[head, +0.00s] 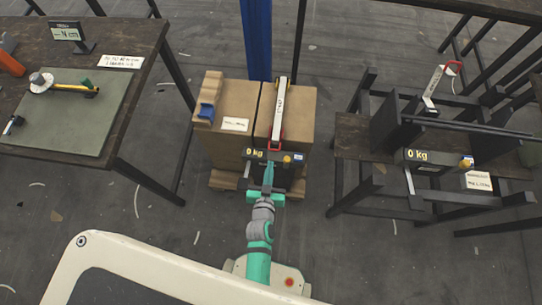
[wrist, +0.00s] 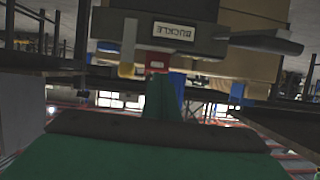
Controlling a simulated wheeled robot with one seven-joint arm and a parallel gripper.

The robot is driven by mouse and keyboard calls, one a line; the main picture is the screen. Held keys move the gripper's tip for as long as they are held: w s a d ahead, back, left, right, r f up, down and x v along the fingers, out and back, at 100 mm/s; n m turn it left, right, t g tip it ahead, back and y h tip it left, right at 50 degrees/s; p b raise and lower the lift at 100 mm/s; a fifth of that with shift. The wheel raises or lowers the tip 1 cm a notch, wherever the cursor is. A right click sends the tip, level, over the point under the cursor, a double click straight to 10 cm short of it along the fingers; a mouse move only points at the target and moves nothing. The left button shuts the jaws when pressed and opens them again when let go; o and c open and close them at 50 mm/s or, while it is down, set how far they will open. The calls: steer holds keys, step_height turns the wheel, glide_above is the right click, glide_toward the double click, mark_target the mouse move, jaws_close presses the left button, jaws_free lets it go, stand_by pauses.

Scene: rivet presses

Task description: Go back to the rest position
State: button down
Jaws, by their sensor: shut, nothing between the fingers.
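My gripper (head: 268,176) is in front of the middle press (head: 276,157) in the head view, at the end of my teal and grey arm. In the wrist view its green fingers (wrist: 163,98) are together with nothing visible between them. The press has a "0 kg" display, a yellow knob and a long lever with a red end (head: 277,135).
Cardboard boxes (head: 225,140) on a pallet stand behind the press. A workbench (head: 130,75) with a green mat (head: 70,125) is at the left. A second press (head: 435,160) with a "0 kg" display sits on a dark stand at the right. Floor between them is clear.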

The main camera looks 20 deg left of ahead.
steer(key=shift+s+d+f, duration=0.1)
steer(key=shift+s+f, duration=0.2)
steer(key=shift+s, duration=0.3)
steer(key=shift+s+d+f, duration=0.1)
steer(key=shift+s+f, duration=0.15)
steer(key=shift+s, duration=0.3)
steer(key=s+d+r+m+h, duration=0.1)
steer(key=s+d+r, duration=0.4)
steer(key=s+r, duration=0.4)
steer(key=s+d+r+t+h, duration=0.1)
steer(key=s+d+r, duration=0.4)
steer(key=s+r, duration=0.5)
step_height(320, 180, up, 4)
steer(key=shift+s+f+m, duration=0.15)
steer(key=shift+f+m, duration=0.1)
steer(key=shift+m, duration=0.15)
